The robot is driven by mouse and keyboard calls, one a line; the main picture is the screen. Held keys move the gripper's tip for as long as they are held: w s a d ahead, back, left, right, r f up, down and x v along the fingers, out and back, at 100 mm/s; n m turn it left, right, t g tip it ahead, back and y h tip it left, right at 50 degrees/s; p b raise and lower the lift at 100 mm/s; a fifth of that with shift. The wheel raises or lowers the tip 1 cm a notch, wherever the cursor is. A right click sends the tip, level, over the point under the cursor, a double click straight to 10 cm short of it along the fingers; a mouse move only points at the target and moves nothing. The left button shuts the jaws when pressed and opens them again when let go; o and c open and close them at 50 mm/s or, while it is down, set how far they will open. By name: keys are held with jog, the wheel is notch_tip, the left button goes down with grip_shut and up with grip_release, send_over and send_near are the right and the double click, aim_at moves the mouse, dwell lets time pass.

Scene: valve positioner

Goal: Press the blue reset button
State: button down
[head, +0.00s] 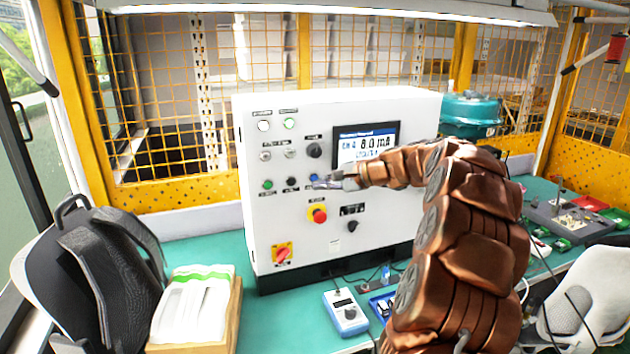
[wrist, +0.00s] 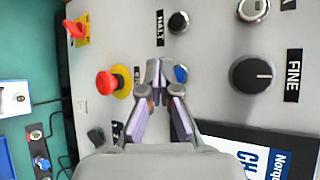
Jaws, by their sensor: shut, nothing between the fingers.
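The blue reset button (head: 314,177) is on the white control panel (head: 262,222), at the right end of a row with a green and a black button. In the wrist view the blue button (wrist: 181,73) shows just right of my fingertips, partly hidden by them. My gripper (head: 322,184) is shut and empty, its tips close to the panel beside the blue button. In the wrist view the fingertips (wrist: 158,70) meet at the panel face. I cannot tell whether they touch the panel or the button.
A red emergency stop (head: 318,215) on a yellow ring sits below the blue button. A black knob (head: 314,150) is above it, and a lit display (head: 366,143) is to the upper right. A blue handheld meter (head: 345,311) lies on the green bench (head: 290,325).

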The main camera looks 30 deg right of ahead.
jog(key=s, duration=0.2)
jog(key=s+a+b, duration=0.1)
jog(key=s, duration=0.1)
jog(key=shift+s+a, duration=0.1)
dwell(0.8)
jog(key=s+a+f+n+g+y, duration=0.1)
jog(key=s+a+n+g, duration=0.1)
jog(key=a, duration=0.7)
jog(key=s+a+f+n+g+y, duration=0.1)
jog(key=s+a+f+n+g, duration=0.15)
jog(key=a, duration=0.55)
jog(key=s+a+f+n+g+h, duration=0.1)
jog(key=s+a+f+n+g, duration=0.15)
jog(key=s+a, duration=0.3)
jog(key=s+a+f+n+g, duration=0.1)
jog(key=s+a+n+g, duration=0.15)
jog(key=s+a, duration=0.35)
jog(key=s+f+n+g+h, duration=0.2)
jog(key=s+f+n+h, duration=0.1)
jog(key=s, duration=0.8)
jog(key=s+f+n+g+h, duration=0.2)
jog(key=s+f+n+h, duration=0.1)
jog(key=s, duration=0.9)
notch_tip(320, 180, down, 3)
jog(key=shift+a+r+n, duration=0.2)
jog(key=shift+n, duration=0.35)
